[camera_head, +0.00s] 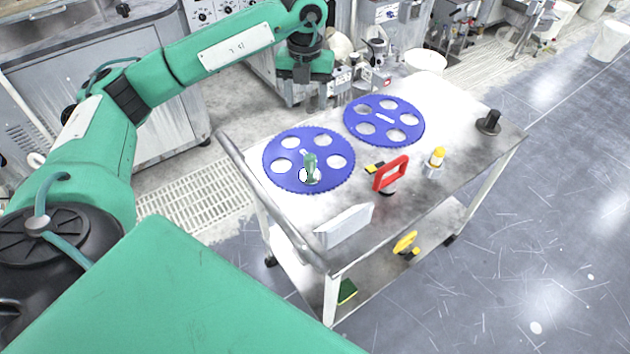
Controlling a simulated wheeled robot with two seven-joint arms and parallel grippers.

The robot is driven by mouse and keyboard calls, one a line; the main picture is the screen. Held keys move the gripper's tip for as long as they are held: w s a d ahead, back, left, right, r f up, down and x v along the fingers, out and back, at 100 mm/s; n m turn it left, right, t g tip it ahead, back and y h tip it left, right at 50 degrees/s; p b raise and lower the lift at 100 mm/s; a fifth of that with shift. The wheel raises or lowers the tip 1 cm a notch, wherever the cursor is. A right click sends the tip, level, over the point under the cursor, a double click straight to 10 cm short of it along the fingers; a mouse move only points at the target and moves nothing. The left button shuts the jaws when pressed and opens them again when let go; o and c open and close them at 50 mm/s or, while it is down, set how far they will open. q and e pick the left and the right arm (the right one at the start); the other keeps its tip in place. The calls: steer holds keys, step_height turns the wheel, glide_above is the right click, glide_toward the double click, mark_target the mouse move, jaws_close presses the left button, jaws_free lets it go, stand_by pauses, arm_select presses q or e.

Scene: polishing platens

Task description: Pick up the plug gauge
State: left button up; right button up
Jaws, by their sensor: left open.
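A small green-handled piece (310,161) stands on the nearer blue slotted disc (271,163), with a pale round part at its foot. It may be the plug gauge, but it is too small to be sure. My left arm comes in from the left and reaches over the far side of the cart. My left gripper (303,92) hangs below the green wrist, beyond and above the cart's far left edge, open and apart from the green piece. Its fingers are small and hard to make out. My right gripper is not in view.
The cart top (440,95) also holds a second blue disc (384,109), a red-handled tool (391,173), a yellow-topped bottle (436,160), a black piece (488,123) and a pale block (343,226). A cart rail (270,200) runs along the left end. A yellow item (404,242) lies on the lower shelf.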

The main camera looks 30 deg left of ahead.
arm_select(q)
steer(key=b, duration=0.6)
glide_above(310, 156)
steer(key=s, duration=0.1)
step_height(310, 156, down, 8)
step_height(310, 156, down, 9)
steer(key=shift+w+f+p, duration=0.15)
steer(key=shift+f+p, duration=0.05)
steer(key=shift+p, duration=0.25)
steer(key=f, duration=0.3)
steer(key=f+p, duration=0.1)
steer(key=shift+w+f, duration=0.3)
steer(key=shift+f, duration=0.1)
steer(key=shift+r, duration=0.1)
jaws_close()
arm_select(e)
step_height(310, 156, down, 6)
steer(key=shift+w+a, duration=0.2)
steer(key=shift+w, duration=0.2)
